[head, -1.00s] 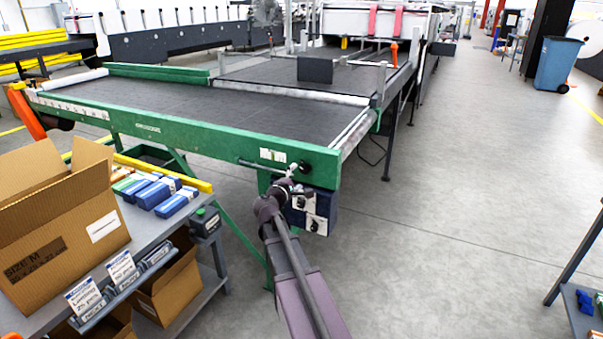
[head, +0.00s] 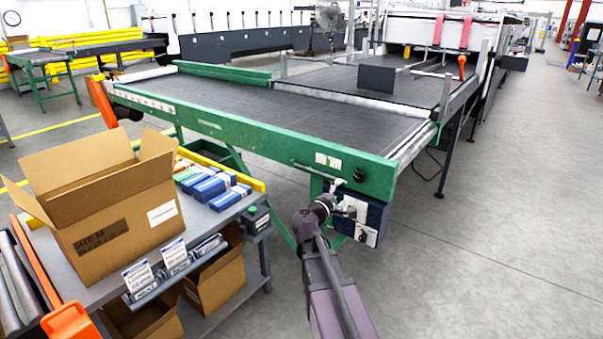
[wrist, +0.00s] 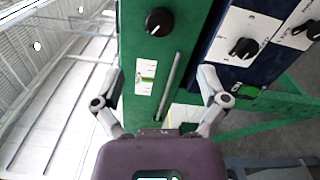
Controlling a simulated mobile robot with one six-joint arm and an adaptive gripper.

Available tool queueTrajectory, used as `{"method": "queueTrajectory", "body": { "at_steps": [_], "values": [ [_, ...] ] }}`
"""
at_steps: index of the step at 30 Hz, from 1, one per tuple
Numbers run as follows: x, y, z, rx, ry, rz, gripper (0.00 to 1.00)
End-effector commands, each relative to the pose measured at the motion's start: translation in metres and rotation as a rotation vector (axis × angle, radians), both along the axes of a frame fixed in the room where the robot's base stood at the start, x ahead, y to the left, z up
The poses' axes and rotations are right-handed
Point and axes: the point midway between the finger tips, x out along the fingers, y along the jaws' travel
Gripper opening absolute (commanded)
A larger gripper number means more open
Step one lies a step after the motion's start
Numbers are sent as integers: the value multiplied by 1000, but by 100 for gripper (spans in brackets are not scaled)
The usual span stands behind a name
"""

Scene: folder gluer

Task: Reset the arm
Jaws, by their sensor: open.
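My arm reaches up from the bottom of the head view, and its purple-grey link shows there. My gripper (head: 338,197) is at the near corner of the green conveyor frame (head: 240,140), beside the dark blue control box (head: 376,219). In the wrist view my gripper (wrist: 160,88) is open, with its two fingers spread apart. Between them, beyond the fingertips, are a thin grey rod (wrist: 170,85) and a white label (wrist: 146,77) on the green frame. Nothing is held. Whether the fingers touch the frame I cannot tell.
A black knob (wrist: 159,21) is on the green frame, and the control box beside it has more knobs. A grey cart (head: 262,270) at left carries an open carton (head: 105,215) and blue packs (head: 213,187). The floor at right is clear.

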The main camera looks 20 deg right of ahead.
Motion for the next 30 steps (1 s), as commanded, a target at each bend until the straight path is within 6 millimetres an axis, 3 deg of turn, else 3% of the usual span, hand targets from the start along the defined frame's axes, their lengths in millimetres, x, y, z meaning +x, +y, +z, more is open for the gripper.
{"method": "queueTrajectory", "body": {
  "at_steps": [8,14,23,30],
  "values": [
    [-3,1,-4,32,-9,-9,93],
    [-18,8,-24,173,-39,-57,93],
    [-57,41,-82,554,-74,-196,93],
    [-90,87,-129,875,-48,-321,93]
  ]
}}
